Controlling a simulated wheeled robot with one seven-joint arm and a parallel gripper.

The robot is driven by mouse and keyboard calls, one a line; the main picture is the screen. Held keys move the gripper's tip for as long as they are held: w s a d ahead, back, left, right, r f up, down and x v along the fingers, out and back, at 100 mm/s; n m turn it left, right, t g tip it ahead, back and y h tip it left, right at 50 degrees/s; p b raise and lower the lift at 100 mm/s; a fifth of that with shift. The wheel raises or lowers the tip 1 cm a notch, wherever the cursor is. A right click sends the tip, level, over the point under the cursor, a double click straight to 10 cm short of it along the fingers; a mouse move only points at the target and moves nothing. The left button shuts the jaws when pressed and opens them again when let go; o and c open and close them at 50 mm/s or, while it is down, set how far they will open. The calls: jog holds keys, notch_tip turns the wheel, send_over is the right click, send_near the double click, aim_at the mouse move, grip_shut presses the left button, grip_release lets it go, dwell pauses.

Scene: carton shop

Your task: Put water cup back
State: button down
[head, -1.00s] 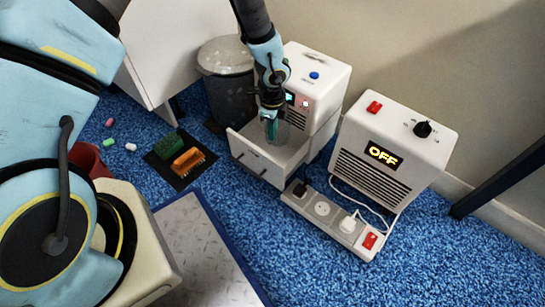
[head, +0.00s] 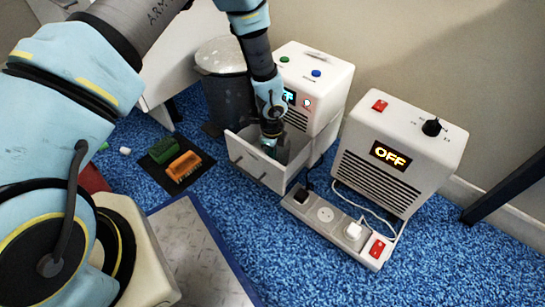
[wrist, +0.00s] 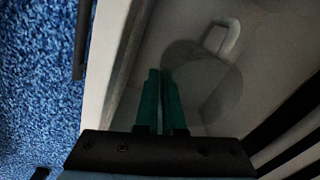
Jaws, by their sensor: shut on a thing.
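The water cup (wrist: 203,85) is a dark see-through round cup with a pale handle, seen in the wrist view inside an open white drawer. In the head view, the cup (head: 283,152) shows as a grey shape within the drawer (head: 243,158), which juts from the front of a white machine (head: 318,80). My gripper (head: 270,143) points down into the drawer. In the wrist view, its teal fingers (wrist: 162,75) are close together at the cup's left side, shut on its wall. The cup's underside is hidden.
A white heater (head: 400,150) reading OFF stands at right. A power strip (head: 335,228) with plugs and cables lies before it. A grey bin (head: 225,85) stands left of the machine. Green and orange blocks (head: 184,166) lie on a dark mat. Blue carpet is open at lower right.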

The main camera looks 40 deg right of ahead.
jog(key=shift+f, duration=0.1)
jog(key=c, duration=1)
grip_release()
jog(key=shift+c, duration=0.2)
notch_tip(320, 180, up, 12)
jog(key=p, duration=0.6)
jog(key=shift+s+a, duration=0.1)
